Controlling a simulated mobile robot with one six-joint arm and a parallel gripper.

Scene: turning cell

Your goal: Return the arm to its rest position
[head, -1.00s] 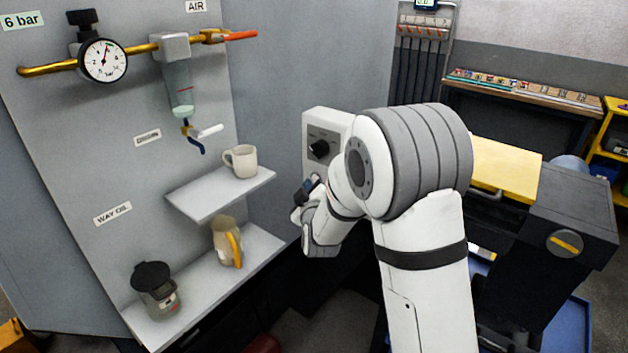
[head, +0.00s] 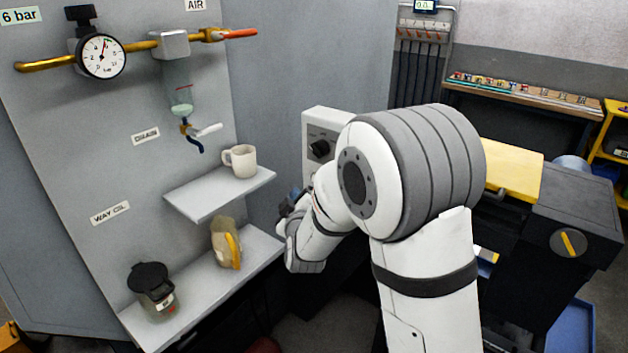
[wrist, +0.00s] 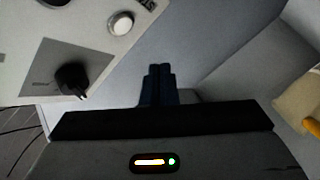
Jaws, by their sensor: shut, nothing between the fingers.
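My gripper (wrist: 159,72) shows in the wrist view with its dark fingers together and nothing between them. In the head view my gripper (head: 288,203) is small and partly hidden by my own wrist, in front of the grey panel wall and right of the shelves. The white control box (head: 318,127) with a black knob (head: 320,149) stands behind my arm, partly covered by it. In the wrist view the black knob (wrist: 72,78) and a white round button (wrist: 121,23) lie to the left of the fingers, apart from them.
A white mug (head: 241,160) stands on the upper shelf (head: 205,197). A jug with a yellow handle (head: 226,243) and a dark-lidded container (head: 153,288) stand on the lower shelf (head: 197,301). A dark machine with a yellow cover (head: 515,167) is at right.

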